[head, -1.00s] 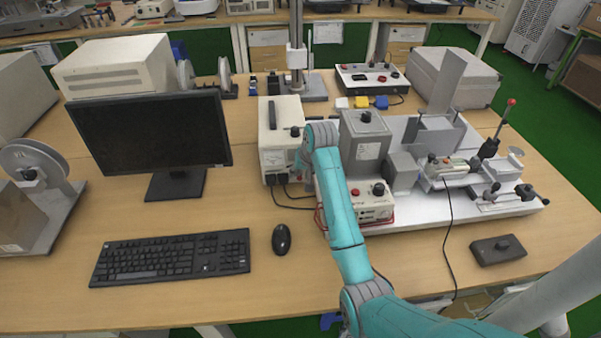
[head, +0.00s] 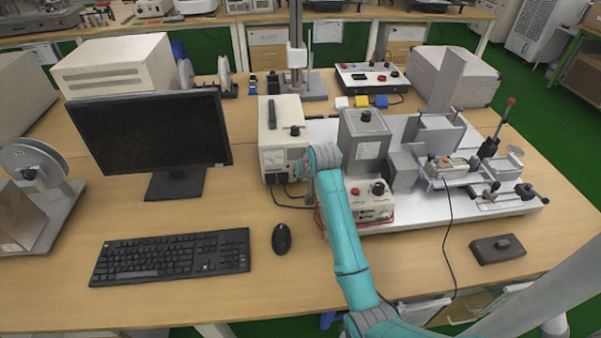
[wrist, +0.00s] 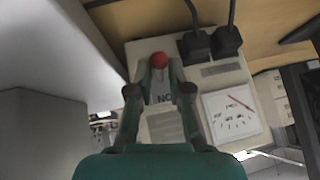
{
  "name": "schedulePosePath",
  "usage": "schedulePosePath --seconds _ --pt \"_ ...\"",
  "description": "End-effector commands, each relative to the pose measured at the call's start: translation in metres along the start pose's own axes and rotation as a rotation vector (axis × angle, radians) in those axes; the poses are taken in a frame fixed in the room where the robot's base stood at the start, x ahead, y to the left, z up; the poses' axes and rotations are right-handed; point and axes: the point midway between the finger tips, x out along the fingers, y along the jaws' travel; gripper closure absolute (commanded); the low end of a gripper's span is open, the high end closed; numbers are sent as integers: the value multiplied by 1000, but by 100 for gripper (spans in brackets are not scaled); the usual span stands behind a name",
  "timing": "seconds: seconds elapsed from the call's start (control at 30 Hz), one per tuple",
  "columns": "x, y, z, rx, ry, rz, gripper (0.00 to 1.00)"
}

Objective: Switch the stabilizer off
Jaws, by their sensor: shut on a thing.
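The stabilizer (head: 282,122) looks to be the cream box with a dial on its front, just right of the monitor. In the wrist view its front panel (wrist: 208,77) fills the middle, with a dial meter (wrist: 232,112) and two black plugs (wrist: 211,44). A small red switch part (wrist: 158,61) sits between the fingertips of my gripper (wrist: 158,68). The fingers are shut on it, close to the panel. Lettering, partly hidden, shows between the fingers. In the head view my wrist mostly hides the gripper at the stabilizer's lower right front.
A grey box (head: 365,140) and a cream control unit (head: 368,200) stand just right of my arm. The monitor (head: 150,130), keyboard (head: 170,256) and mouse (head: 281,238) are at left. Bare table (head: 300,290) lies in front.

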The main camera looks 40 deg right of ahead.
Motion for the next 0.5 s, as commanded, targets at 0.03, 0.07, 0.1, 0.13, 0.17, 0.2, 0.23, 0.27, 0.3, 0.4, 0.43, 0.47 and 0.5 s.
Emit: schedulePosePath --seconds 0.03,0.07,0.1,0.13,0.17,0.2,0.23,0.27,0.3,0.4,0.43,0.47,0.5 --pt "2 1 4 -6 30 -2 100" --pt "2 1 4 -9 50 -4 100" --pt "3 1 5 -14 72 -6 100" --pt "3 1 6 -17 88 -7 100" --pt "3 1 5 -19 102 -8 100" --pt "4 1 6 -23 117 -9 100" --pt "4 1 6 -24 127 -10 100" --pt "4 1 6 -26 134 -11 100" --pt "4 1 6 -27 142 -11 100" --pt "4 1 5 -29 151 -12 100" --pt "4 1 5 -29 152 -12 100" --pt "4 1 5 -28 151 -12 100" --pt "4 1 5 -28 151 -12 100"
